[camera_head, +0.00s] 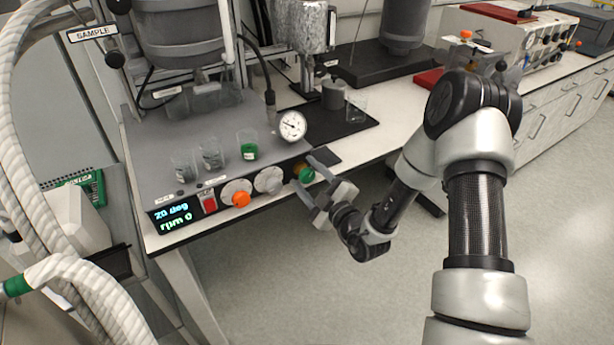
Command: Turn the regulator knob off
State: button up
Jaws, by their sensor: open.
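The reactor's front control panel carries a white dial with an orange knob (240,199), a plain pale dial (268,180) and a green knob (306,175) at its right end. No label in view tells which one is the regulator knob. My gripper (303,173) is open at the green knob, one finger above it and the other below left. The knob shows between the fingers; I cannot tell whether they touch it. A red switch (209,202) and a lit display (173,215) reading about 20 deg and rpm 0 sit at the panel's left.
Glass beakers stand on the reactor's base, one with green contents (248,147), near a round pressure gauge (292,125). The white bench (395,123) runs back right. Pale hoses (30,190) hang at left. Open floor (390,300) lies below the arm.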

jog(key=c, duration=1.1)
jog(key=shift+o, duration=0.2)
